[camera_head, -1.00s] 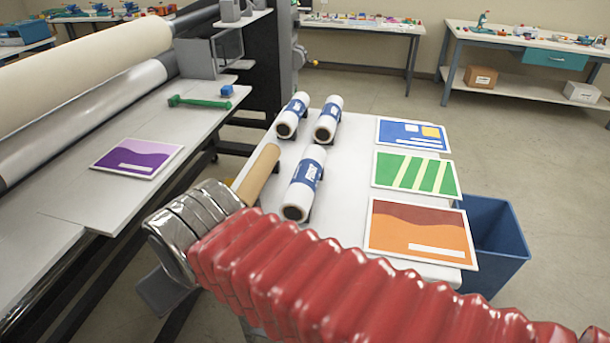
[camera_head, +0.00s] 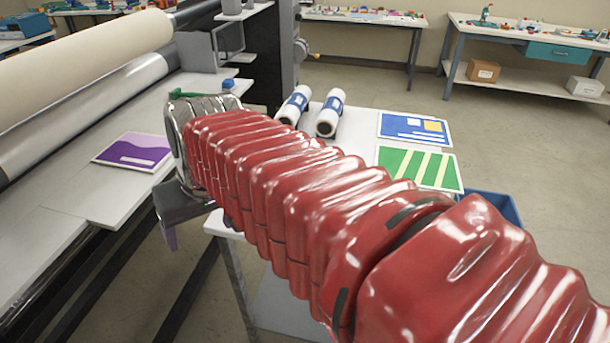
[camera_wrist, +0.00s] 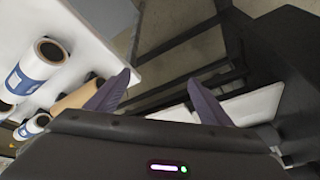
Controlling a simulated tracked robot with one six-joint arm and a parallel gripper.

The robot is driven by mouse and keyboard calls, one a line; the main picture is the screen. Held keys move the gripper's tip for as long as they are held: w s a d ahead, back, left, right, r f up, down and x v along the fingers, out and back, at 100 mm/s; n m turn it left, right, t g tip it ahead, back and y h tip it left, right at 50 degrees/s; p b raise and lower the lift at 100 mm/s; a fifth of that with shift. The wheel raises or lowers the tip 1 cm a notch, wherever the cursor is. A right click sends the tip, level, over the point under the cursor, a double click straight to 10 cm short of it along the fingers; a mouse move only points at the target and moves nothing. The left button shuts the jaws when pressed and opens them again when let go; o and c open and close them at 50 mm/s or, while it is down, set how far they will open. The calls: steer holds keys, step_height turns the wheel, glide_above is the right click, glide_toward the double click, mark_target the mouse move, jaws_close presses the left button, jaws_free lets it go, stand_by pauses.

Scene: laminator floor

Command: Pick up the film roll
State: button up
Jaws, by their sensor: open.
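White film rolls with blue labels lie on the white table. In the head view two show, a left one (camera_head: 294,106) and a right one (camera_head: 329,115); my red-sleeved arm hides the table's middle. In the wrist view one roll (camera_wrist: 33,73) lies near at upper left, with another (camera_wrist: 30,127) below it. A bare brown tube (camera_wrist: 77,97) lies beside them, close to my left finger. My gripper (camera_wrist: 161,92) is open and empty, its two purple fingers apart over the gap beside the table. In the head view, its dark body is left of the table.
The white table (camera_head: 222,224) also carries a blue card (camera_head: 412,128) and a green striped card (camera_head: 420,167). A blue bin (camera_head: 497,205) stands at its right. The laminator bench (camera_head: 60,210) at left holds a purple card (camera_head: 135,151). Open floor lies at right.

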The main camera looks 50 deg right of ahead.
steer(key=shift+o, duration=0.3)
steer(key=w+d+r+m, duration=0.1)
steer(key=w+d+m, duration=0.2)
steer(key=d, duration=0.6)
steer(key=shift+d+r+g, duration=0.2)
steer(key=shift+d+g, duration=0.15)
steer(key=shift+g, duration=0.05)
steer(key=d+m, duration=0.1)
steer(key=d, duration=0.5)
steer(key=s+d+m+y, duration=0.1)
steer(key=d+m, duration=0.1)
steer(key=d, duration=0.5)
steer(key=d+m, duration=0.2)
steer(key=d, duration=0.5)
steer(key=shift+s+d+f+y, duration=0.15)
steer(key=shift+s+f+y, duration=0.1)
steer(key=shift+s+y, duration=0.15)
steer(key=s+d+f+m+t, duration=0.1)
steer(key=s+d, duration=0.3)
steer(key=d, duration=0.4)
steer(key=shift+d+m, duration=0.35)
steer(key=shift+m, duration=0.15)
steer(key=shift+f, duration=0.1)
steer(key=x, duration=0.8)
steer(key=shift+w+a+f, duration=0.15)
steer(key=shift+w+a, duration=0.05)
steer(key=shift+a, duration=0.05)
